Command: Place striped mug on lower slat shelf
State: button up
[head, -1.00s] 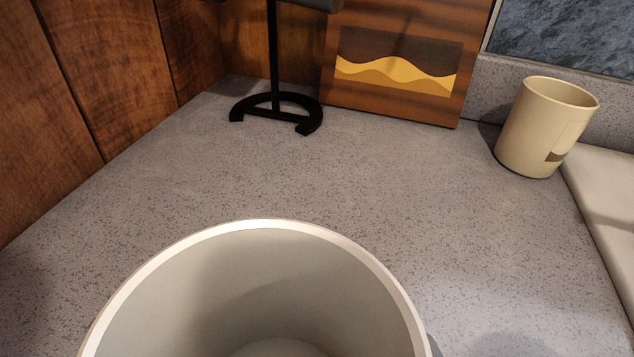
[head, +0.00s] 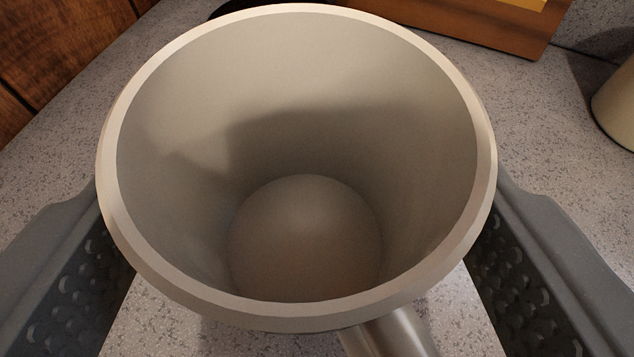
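The mug (head: 300,130) fills the middle of the head view, seen from above. Its pale inside is empty, and its rim is cream. The outer wall is mostly hidden, so I see no stripes. Its handle (head: 390,335) points toward the bottom right of the picture. My gripper (head: 297,185) has one dark grey perforated finger on each side of the mug. The fingertips are hidden behind the rim, so I cannot tell whether they touch the wall. I see no slat shelf.
The mug is above a speckled grey counter (head: 70,130). Wooden panelling (head: 50,50) stands at the back left. A brown picture board (head: 480,22) is at the back. A cream container (head: 617,105) is cut off at the right edge.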

aim_at(304, 333)
jog(key=shift+f, duration=1.8)
jog(key=o, duration=1.3)
jog(key=shift+r, duration=0.1)
jog(key=shift+v, duration=6)
jog(key=shift+r, duration=0.1)
